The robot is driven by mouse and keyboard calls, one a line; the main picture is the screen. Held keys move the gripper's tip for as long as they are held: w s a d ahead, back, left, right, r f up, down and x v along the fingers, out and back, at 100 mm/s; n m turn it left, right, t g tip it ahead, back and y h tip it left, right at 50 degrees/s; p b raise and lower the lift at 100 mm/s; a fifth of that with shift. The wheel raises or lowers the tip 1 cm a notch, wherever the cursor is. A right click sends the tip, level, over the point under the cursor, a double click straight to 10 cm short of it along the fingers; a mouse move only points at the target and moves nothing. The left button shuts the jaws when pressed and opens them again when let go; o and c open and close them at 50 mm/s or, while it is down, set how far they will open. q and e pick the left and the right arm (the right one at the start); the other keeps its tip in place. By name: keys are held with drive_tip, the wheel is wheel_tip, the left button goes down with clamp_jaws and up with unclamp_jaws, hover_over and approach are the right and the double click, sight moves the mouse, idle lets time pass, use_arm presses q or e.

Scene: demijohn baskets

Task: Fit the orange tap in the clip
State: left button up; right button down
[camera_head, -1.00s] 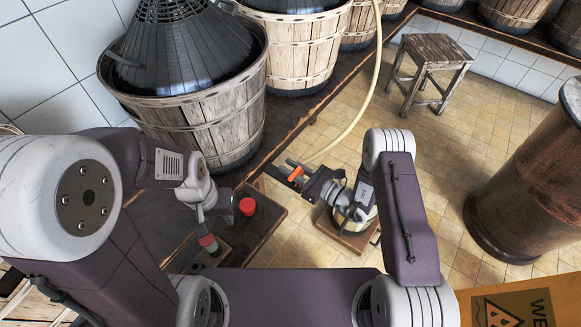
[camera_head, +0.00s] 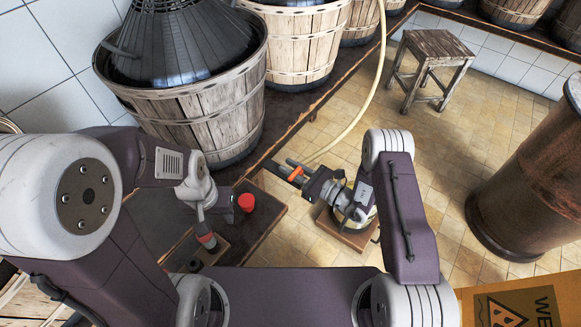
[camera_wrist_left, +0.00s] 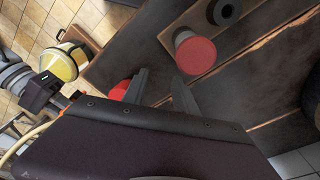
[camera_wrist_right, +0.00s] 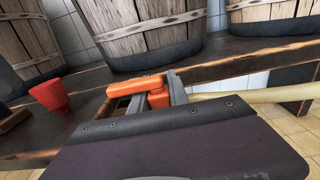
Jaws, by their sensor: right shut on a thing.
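The orange tap (camera_wrist_right: 140,86) is between the fingers of my right gripper (camera_wrist_right: 165,90), which is shut on it. In the head view the tap (camera_head: 296,173) shows as a small orange piece at my right gripper (camera_head: 288,170), near the shelf edge. My left gripper (camera_wrist_left: 160,88) is open and empty. In the head view my left gripper (camera_head: 201,214) is low over the dark bench, close to a red-ended cylinder (camera_wrist_left: 195,55). I cannot make out the clip in any view.
A red cup (camera_head: 247,203) stands on the bench right of my left gripper. Large wooden baskets (camera_head: 200,125) stand on the shelf. A stool (camera_head: 433,58) and a rusty barrel (camera_head: 525,190) stand on the floor.

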sight(302, 175)
use_arm(q)
drive_tip(key=shift+f, duration=0.25)
use_arm(e)
drive_tip(key=shift+f, duration=0.25)
drive_tip(key=c, duration=1.2)
unclamp_jaws()
drive_tip(key=shift+o, duration=0.2)
drive_tip(key=p+v, duration=0.2)
drive_tip(key=v, duration=0.6)
drive_tip(key=shift+d+r, duration=0.1)
use_arm(q)
wheel_tip(302, 175, up, 3)
drive_tip(key=shift+f, duration=0.1)
use_arm(e)
drive_tip(key=shift+s+d, duration=0.35)
